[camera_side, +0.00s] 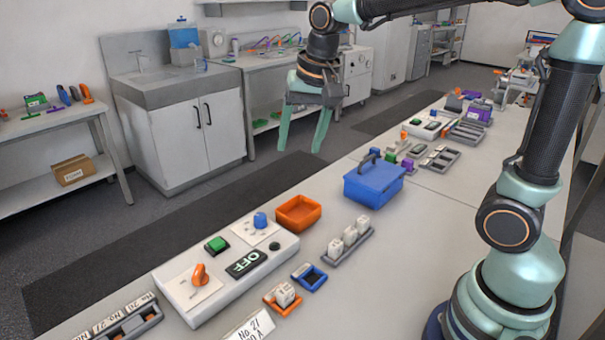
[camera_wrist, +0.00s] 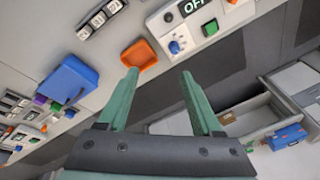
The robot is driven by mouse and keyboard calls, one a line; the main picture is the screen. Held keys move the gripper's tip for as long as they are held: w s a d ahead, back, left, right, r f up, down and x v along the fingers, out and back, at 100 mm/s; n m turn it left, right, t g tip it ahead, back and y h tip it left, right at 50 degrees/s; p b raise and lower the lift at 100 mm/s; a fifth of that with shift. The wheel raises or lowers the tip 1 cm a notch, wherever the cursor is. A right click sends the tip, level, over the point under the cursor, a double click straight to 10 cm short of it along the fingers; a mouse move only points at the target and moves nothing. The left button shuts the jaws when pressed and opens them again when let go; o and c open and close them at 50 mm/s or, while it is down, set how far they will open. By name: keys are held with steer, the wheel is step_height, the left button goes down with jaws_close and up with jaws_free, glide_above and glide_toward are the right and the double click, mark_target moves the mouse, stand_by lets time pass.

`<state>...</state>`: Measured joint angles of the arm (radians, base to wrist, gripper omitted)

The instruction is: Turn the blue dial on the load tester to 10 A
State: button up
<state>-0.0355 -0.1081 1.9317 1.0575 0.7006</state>
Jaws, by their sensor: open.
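The load tester (camera_side: 218,302) is a white box on the bench, with an OFF display (camera_side: 246,263), a green button (camera_side: 216,244) and an orange knob (camera_side: 200,275). Its blue dial (camera_side: 260,220) sits on a white marked plate at the far end; the setting is too small to read. The blue dial also shows in the wrist view (camera_wrist: 174,47), ahead of my gripper (camera_wrist: 157,72). In the side view my gripper (camera_side: 301,145) is open and empty, pointing down, high above and behind the tester, apart from it.
An orange tray (camera_side: 298,213) stands right beside the dial end of the tester. A blue lidded box (camera_side: 374,184) with a handle stands farther right. A grey rack (camera_side: 346,246) of white blocks and small orange and blue trays (camera_side: 310,277) lie in front.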

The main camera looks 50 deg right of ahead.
steer(key=w+a+f+m+g, duration=0.1)
steer(key=w+f+m+g, duration=0.1)
steer(key=w+f+m, duration=0.3)
steer(key=m+g, duration=0.1)
steer(key=m, duration=0.3)
glide_above(260, 216)
step_height(260, 216, down, 5)
step_height(260, 216, down, 12)
steer(key=shift+w+r, duration=0.15)
steer(key=shift+r, duration=0.05)
jaws_close()
